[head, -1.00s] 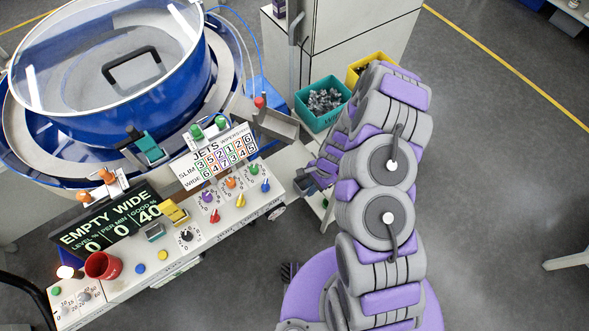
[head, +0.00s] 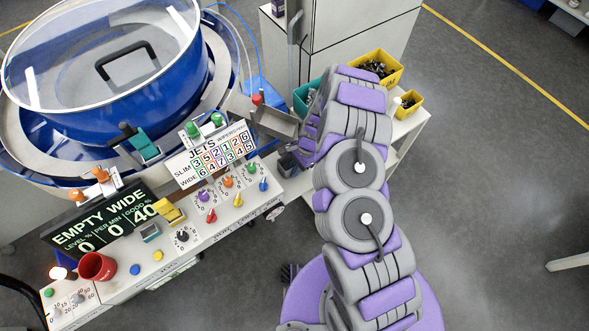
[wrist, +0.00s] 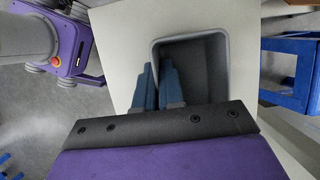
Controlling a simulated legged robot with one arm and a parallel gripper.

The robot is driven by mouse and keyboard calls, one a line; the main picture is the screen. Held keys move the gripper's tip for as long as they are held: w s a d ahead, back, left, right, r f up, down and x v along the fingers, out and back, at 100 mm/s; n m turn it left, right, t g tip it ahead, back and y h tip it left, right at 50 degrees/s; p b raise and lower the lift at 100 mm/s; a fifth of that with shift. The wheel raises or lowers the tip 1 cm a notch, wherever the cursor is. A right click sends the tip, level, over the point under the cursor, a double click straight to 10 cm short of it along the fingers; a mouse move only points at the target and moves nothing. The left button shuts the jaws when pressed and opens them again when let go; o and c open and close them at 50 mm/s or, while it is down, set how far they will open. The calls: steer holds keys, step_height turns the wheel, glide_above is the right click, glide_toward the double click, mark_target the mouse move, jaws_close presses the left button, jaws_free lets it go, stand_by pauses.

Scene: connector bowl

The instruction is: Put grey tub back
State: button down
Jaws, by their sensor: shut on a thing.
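The grey tub (wrist: 205,62) shows in the wrist view as an open, dark, empty-looking box with a lighter grey rim. My gripper (wrist: 158,72) is shut on its left wall, one blue finger inside and one outside. In the head view the tub (head: 288,166) is a small dark shape at the right end of the control bench, just below the metal chute, with the arm beside it. The tub is above or on a pale surface; I cannot tell whether it touches. My gripper's fingertips are mostly hidden by the arm in the head view.
A metal chute (head: 273,121) is close above the tub. A teal bin (head: 302,97), a large yellow bin (head: 379,69) and a small yellow bin (head: 408,104) stand on a white stand behind the arm. The control bench (head: 225,215) has several knobs and a red cup (head: 97,267).

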steer(key=c, duration=1.3)
jaws_free()
steer(key=shift+o, duration=0.2)
steer(key=p+v, duration=0.2)
steer(key=v, duration=1)
steer(key=shift+w+p, duration=0.1)
steer(key=shift+p, duration=0.25)
steer(key=shift+f, duration=0.1)
